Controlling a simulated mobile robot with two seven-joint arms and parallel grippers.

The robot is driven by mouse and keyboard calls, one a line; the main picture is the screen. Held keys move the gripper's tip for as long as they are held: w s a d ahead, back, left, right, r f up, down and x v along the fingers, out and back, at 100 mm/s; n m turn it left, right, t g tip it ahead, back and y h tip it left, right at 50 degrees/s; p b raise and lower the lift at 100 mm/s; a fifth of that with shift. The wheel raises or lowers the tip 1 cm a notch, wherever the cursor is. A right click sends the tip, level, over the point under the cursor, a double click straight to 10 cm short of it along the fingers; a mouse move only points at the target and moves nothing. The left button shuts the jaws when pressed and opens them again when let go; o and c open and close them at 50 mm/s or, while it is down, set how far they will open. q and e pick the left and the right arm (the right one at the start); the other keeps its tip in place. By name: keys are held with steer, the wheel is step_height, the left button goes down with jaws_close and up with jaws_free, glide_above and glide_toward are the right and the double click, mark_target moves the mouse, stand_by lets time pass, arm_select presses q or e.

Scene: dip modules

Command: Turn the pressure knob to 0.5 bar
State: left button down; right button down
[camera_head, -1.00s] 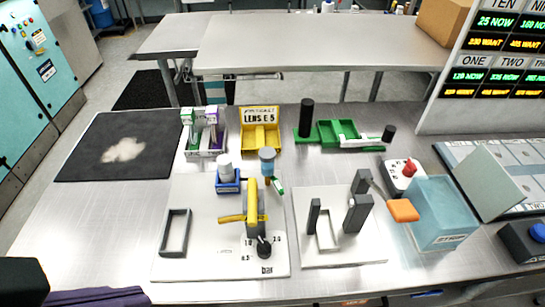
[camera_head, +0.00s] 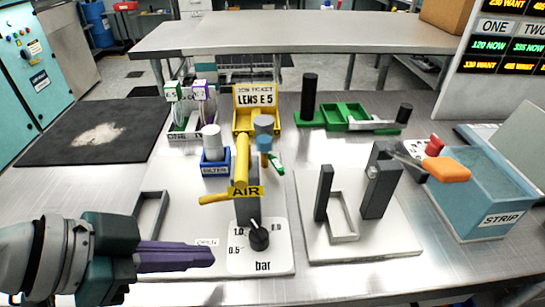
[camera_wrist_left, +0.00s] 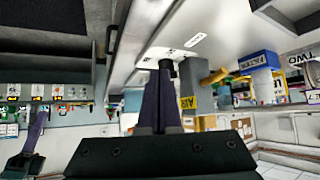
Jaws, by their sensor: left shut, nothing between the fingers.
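The black pressure knob (camera_head: 258,237) sits on a white dial plate (camera_head: 243,262) marked 0.5, 1.0, 2.0 and "bar". Its white pointer line tilts up and to the left, toward the 1.0 side. My left gripper (camera_head: 212,256) is shut with purple fingers, low on the left of the dial plate, apart from the knob in the head view. In the left wrist view the purple fingers (camera_wrist_left: 160,80) point at the dark knob (camera_wrist_left: 167,64), whose near side they partly cover. My right gripper is not in view.
A yellow handle (camera_head: 242,165) labelled AIR stands on a grey post just behind the knob. A grey frame (camera_head: 150,212) lies left. A blue FILTER block (camera_head: 215,164) is behind. Grey posts (camera_head: 380,190) and a blue STRIP bin (camera_head: 480,205) stand to the right.

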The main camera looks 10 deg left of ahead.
mark_target(258, 242)
arm_select(q)
steer(key=shift+w+d+f+p, duration=0.15)
steer(key=shift+w+d+f, duration=0.15)
steer(key=shift+w+d, duration=0.4)
steer(key=shift+w+d+f+p, duration=0.1)
steer(key=shift+w+d+f, duration=0.25)
steer(key=shift+w+d, duration=0.4)
steer(key=shift+w+d+f+p, duration=0.15)
steer(key=shift+w+d+f, duration=0.15)
steer(key=shift+w+d, duration=0.4)
steer(key=shift+d+n+p, duration=0.15)
steer(key=shift+n+p, duration=0.15)
steer(key=shift+p, duration=0.2)
steer(key=shift+s+r+t+y+p, duration=0.1)
steer(key=shift+t+y+p, duration=0.2)
steer(key=shift+d+n, duration=0.1)
steer(key=shift+n, duration=0.3)
